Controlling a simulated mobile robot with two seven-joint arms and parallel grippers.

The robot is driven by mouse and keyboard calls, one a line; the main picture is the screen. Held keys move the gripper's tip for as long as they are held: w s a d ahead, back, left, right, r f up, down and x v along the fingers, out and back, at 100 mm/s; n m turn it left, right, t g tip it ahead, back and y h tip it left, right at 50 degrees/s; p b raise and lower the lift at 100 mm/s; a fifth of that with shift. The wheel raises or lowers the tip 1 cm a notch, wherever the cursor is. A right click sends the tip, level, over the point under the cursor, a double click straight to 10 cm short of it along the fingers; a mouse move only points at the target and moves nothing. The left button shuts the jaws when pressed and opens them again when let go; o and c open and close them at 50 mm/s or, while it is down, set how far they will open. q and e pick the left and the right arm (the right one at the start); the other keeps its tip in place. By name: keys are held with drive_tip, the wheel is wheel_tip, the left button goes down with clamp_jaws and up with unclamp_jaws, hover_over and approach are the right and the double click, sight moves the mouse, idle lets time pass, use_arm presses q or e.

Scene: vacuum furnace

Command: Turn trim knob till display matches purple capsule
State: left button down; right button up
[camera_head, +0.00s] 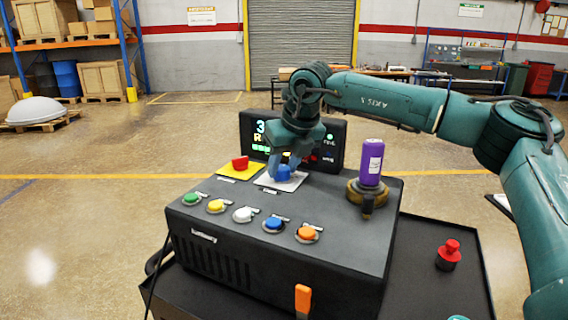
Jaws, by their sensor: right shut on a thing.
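The purple capsule (370,162) stands upright in a brass-coloured holder (366,194) on top of the black console (340,232). My right gripper (284,168) points down at the back of the console and is shut on a blue knob (284,174) on a white plate (279,184). Left of it, a red knob (240,163) sits on a yellow plate (240,172). The dark display (258,130) behind shows a "3" and an "R" at its left; my right arm hides its middle.
Green, yellow, white, blue and orange buttons (243,214) line the console's front. An orange-handled lever (303,298) is on its front face. A red emergency-type button (449,252) stands on the dark surface at right.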

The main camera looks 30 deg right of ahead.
drive_tip(key=shift+c, duration=1.3)
drive_tip(key=shift+f+b, duration=0.1)
drive_tip(key=shift+b, duration=0.25)
drive_tip(key=shift+f+m+b, duration=0.1)
drive_tip(key=shift+m+b, duration=0.6)
drive_tip(key=shift+b, duration=0.05)
drive_tip(key=shift+a+m+h+b, duration=0.1)
drive_tip(key=shift+m+h+b, duration=0.4)
drive_tip(key=shift+m+b, duration=0.25)
drive_tip(key=shift+m+h+b, duration=0.4)
drive_tip(key=shift+m+b, duration=0.4)
drive_tip(key=shift+m, duration=0.05)
use_arm(q)
drive_tip(key=shift+w+d+f+m+t+h+b, duration=0.15)
drive_tip(key=shift+d+f+h+b, duration=0.15)
drive_tip(key=shift+d, duration=0.3)
drive_tip(key=shift+w+d+f+m+t+h+b, duration=0.1)
drive_tip(key=shift+w+d+f+m+t+h, duration=0.1)
drive_tip(key=shift+d+f, duration=0.25)
use_arm(e)
drive_tip(key=shift+m, duration=0.6)
use_arm(q)
drive_tip(key=shift+d+r, duration=0.1)
drive_tip(key=shift+r, duration=0.2)
use_arm(e)
drive_tip(key=shift+r, duration=0.25)
